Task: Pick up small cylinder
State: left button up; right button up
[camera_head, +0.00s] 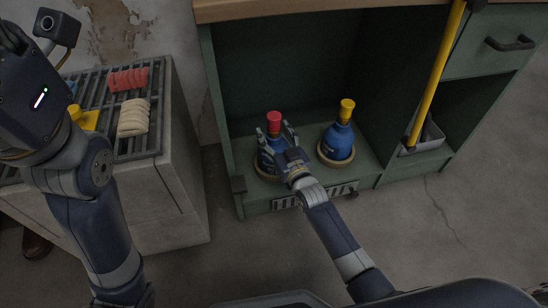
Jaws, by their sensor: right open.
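No thing here is clearly the small cylinder. A blue bottle with a red cap (274,118) stands upright on the shelf of the green cabinet. A second blue bottle with a yellow cap (338,139) stands to its right on a round wooden base. My right gripper (274,138) is open at the red-capped bottle, with its fingers around or beside the body; contact cannot be told. The gripper and wrist hide much of that bottle. My left arm is raised at the left; its gripper (12,38) shows only partly at the picture's edge.
The green cabinet's walls (220,110) enclose the shelf. A yellow pole (437,75) stands in a grey bin (428,137) at the right. A slatted grey stand (168,180) at the left bears red and cream ribbed pieces and a yellow item. The floor in front is clear.

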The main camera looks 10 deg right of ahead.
jog(key=shift+w, duration=0.15)
grip_shut()
jog(key=shift+w+r, duration=0.1)
jog(key=shift+r, duration=0.2)
jog(key=shift+r, duration=0.1)
